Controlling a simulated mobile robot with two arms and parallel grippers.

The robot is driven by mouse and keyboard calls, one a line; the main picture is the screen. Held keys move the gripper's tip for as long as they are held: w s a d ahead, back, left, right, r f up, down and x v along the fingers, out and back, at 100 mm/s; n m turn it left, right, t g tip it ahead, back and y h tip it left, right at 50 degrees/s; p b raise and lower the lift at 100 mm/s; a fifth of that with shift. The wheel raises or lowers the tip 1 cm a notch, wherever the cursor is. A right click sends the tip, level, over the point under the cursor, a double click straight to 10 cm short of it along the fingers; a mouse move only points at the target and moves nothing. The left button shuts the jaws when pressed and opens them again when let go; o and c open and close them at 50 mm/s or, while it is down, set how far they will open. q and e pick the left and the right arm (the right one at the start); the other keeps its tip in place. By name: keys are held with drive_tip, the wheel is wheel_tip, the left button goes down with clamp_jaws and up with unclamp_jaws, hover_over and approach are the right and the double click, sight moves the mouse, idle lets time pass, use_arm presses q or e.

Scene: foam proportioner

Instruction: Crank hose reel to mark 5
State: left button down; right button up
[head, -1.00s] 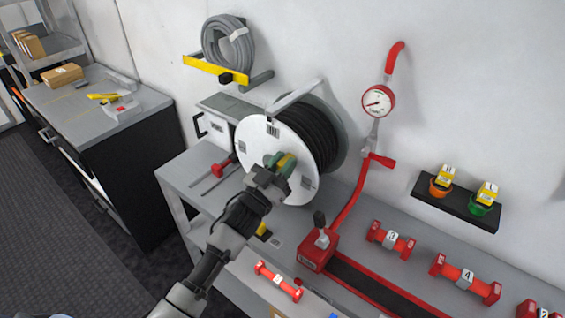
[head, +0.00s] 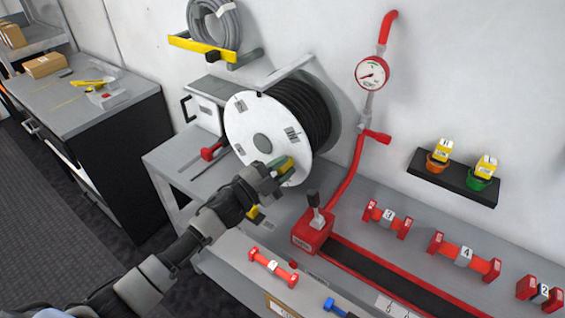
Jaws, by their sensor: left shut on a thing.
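The hose reel has a white round side plate (head: 262,142) with small labels and a dark hose (head: 305,112) wound behind it. It stands on the grey bench. My left gripper (head: 278,172) is at the lower right part of the plate. It is shut on the green and yellow crank handle (head: 287,167), which it partly hides. The marks on the plate's labels are too small to read. My right gripper is not in view.
A red box with a lever (head: 314,233) and a red pipe with a gauge (head: 372,73) stand right of the reel. Red numbered fittings (head: 387,219) lie on the bench. A red-handled tool (head: 211,151) lies left of the reel.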

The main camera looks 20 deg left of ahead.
use_arm(q)
wheel_tip(320, 180, down, 6)
drive_tip(key=w+a+m+g, duration=0.1)
drive_tip(key=a+m+g, duration=0.1)
drive_tip(key=m, duration=0.6)
drive_tip(key=shift+a+r+m+g+y, duration=0.3)
drive_tip(key=shift+a+g+y, duration=0.1)
drive_tip(key=shift+g, duration=0.2)
drive_tip(key=shift+f, duration=0.1)
drive_tip(key=c, duration=1)
unclamp_jaws()
drive_tip(key=shift+o, duration=0.2)
drive_tip(key=b+v, duration=0.3)
drive_tip(key=v, duration=0.7)
drive_tip(key=shift+s+a, duration=0.3)
